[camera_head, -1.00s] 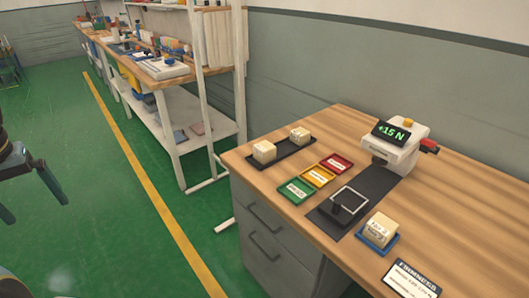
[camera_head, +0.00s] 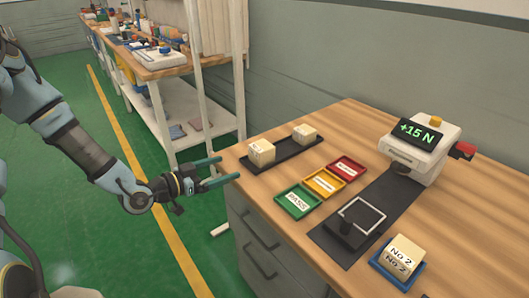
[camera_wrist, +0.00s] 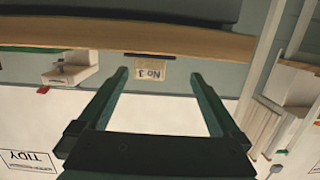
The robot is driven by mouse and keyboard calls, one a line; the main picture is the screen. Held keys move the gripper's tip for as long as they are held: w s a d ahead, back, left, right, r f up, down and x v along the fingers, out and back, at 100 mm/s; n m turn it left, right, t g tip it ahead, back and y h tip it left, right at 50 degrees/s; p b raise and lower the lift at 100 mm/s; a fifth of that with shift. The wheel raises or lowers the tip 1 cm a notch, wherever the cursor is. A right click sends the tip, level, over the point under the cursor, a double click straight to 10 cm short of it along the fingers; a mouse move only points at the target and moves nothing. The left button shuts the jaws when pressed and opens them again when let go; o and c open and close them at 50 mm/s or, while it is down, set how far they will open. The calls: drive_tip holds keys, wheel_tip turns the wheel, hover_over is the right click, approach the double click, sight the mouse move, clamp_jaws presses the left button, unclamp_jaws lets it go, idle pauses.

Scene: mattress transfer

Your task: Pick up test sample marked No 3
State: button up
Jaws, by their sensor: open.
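A cream block marked No 3 (camera_wrist: 155,74) shows upside down in the wrist view, beyond and between my fingertips. In the head view, two cream blocks, a nearer one (camera_head: 261,153) and a farther one (camera_head: 304,133), sit on a black tray (camera_head: 284,154) at the table's left end. Their labels are too small to read there. My gripper (camera_head: 229,169) is open and empty, its two green fingers pointing right just off the table's left edge. It is apart from the blocks. It also shows in the wrist view (camera_wrist: 160,82).
Green, yellow and red trays (camera_head: 324,183) lie right of the black tray. A tester (camera_head: 424,146) reads +15 N, with a dark mat (camera_head: 329,237) before it. A block marked No 2 (camera_head: 404,254) sits on a blue tray (camera_head: 379,264). Drawers (camera_head: 258,235) are below the tabletop.

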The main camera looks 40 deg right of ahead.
sight(262, 149)
drive_tip(key=d, duration=0.1)
drive_tip(key=s+d+r+h, duration=0.1)
drive_tip(key=shift+s+d+r+h, duration=0.2)
drive_tip(key=shift+s+d+h, duration=0.05)
drive_tip(key=shift+d+h, duration=0.15)
drive_tip(key=d+p, duration=0.1)
drive_tip(key=d, duration=0.2)
drive_tip(key=shift+s+d, duration=0.15)
drive_tip(key=shift+d, duration=0.25)
drive_tip(key=shift+d+p, duration=0.35)
drive_tip(key=shift+d, duration=0.25)
drive_tip(key=d+p, duration=0.1)
drive_tip(key=d, duration=0.1)
drive_tip(key=d+p, duration=0.1)
drive_tip(key=d, duration=0.1)
drive_tip(key=shift+s+d+r+p, duration=0.1)
drive_tip(key=shift+s+r+p, duration=0.1)
drive_tip(key=shift+r+p, duration=0.1)
drive_tip(key=shift+d+f, duration=0.2)
drive_tip(key=shift+d, duration=0.25)
drive_tip(key=c, duration=1.3)
